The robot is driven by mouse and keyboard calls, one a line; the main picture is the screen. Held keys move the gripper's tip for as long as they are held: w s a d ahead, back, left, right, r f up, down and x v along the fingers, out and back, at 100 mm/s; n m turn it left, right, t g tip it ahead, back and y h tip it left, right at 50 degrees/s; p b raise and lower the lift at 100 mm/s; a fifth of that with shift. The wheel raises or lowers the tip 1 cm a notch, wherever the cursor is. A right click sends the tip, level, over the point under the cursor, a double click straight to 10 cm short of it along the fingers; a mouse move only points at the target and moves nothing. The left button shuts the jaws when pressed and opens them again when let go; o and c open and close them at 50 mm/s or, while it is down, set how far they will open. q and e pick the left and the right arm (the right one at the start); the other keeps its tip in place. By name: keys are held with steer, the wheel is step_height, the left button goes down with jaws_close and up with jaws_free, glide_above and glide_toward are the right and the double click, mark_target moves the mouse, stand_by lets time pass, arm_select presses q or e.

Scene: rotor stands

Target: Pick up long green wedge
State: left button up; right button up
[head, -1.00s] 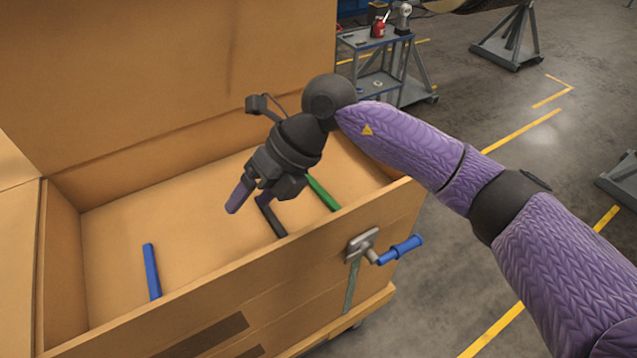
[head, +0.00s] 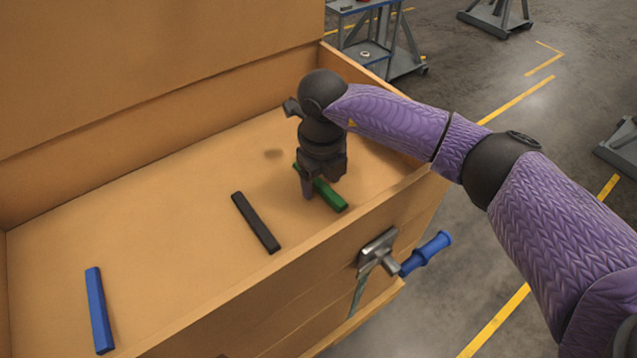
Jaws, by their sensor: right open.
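The long green wedge (head: 330,196) lies on the floor of the wooden crate, close to the crate's front right wall. My right gripper (head: 318,188) is over the green wedge, pointing down, with its fingers about the wedge's middle and far part. The jaws are open. The gripper hides part of the wedge, and I cannot tell whether the fingers touch it. My left gripper is not in view.
A black wedge (head: 256,222) lies left of the gripper in the crate (head: 190,160). A blue wedge (head: 98,310) lies farther left. A clamp with a blue handle (head: 426,254) sits on the crate's front wall. The floor between the wedges is clear.

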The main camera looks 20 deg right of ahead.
jaws_close()
steer(key=shift+r, duration=0.15)
